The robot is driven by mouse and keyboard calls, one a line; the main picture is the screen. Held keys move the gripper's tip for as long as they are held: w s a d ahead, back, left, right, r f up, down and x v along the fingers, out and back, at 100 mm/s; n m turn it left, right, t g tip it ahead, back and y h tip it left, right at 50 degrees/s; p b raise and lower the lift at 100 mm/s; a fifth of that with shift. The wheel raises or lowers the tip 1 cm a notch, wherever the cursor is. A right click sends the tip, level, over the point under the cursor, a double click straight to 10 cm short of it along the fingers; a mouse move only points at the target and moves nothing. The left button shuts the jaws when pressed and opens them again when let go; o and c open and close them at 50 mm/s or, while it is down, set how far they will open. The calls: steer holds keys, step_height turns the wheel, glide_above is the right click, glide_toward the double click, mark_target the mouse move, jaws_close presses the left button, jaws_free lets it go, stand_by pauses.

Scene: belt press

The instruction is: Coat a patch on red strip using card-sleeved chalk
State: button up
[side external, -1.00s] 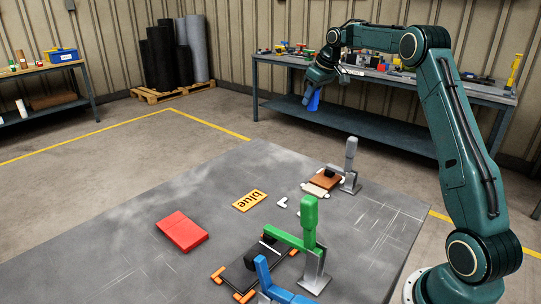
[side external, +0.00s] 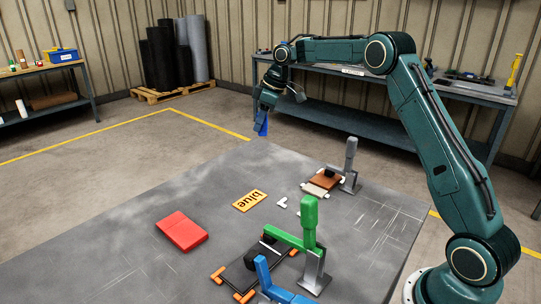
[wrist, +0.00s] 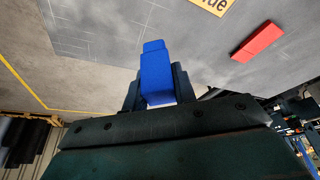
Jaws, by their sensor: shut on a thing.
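My gripper (side external: 265,106) is shut on a blue block with a narrower end, seemingly the sleeved chalk (side external: 263,128). In the wrist view the blue chalk (wrist: 156,75) sits between my fingers, with its narrow end pointing away from me. In the side view it hangs tip down, near the table's far edge and well above the surface. The red strip (side external: 181,230) lies flat on the grey table, apart from the chalk, left of centre. The red strip also shows in the wrist view (wrist: 257,40), at upper right. I see no mark on it.
An orange "blue" plate (side external: 249,201) lies beyond the red strip. A green-handled clamp (side external: 307,240), a blue clamp (side external: 270,280) and a grey-handled clamp (side external: 350,165) stand along the right. Small white pieces (side external: 282,202) lie between. The table's left part is clear.

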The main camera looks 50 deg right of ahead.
steer(key=s+a+f+n+g+y, duration=0.15)
steer(key=a+n, duration=0.25)
steer(key=a, duration=0.6)
steer(key=s+a+f+n+g, duration=0.1)
steer(key=a+f+n, duration=0.2)
steer(key=a, duration=0.6)
steer(key=s+a+f+n+g+y, duration=0.15)
steer(key=a+n, duration=0.25)
steer(key=a, duration=0.6)
steer(key=shift+t+h, duration=0.3)
steer(key=shift+h, duration=0.1)
steer(key=shift+w+d+f, duration=0.15)
steer(key=shift+f, duration=1.6)
steer(key=shift+w+d+f, duration=0.15)
steer(key=shift+f, duration=1.6)
steer(key=shift+a+f, duration=0.5)
steer(key=shift+f, duration=0.05)
steer(key=shift+a, duration=3)
steer(key=shift+d, duration=3.35)
steer(key=shift+d+r, duration=0.2)
step_height(320, 180, up, 8)
steer(key=shift+f, duration=0.15)
steer(key=shift+w, duration=0.1)
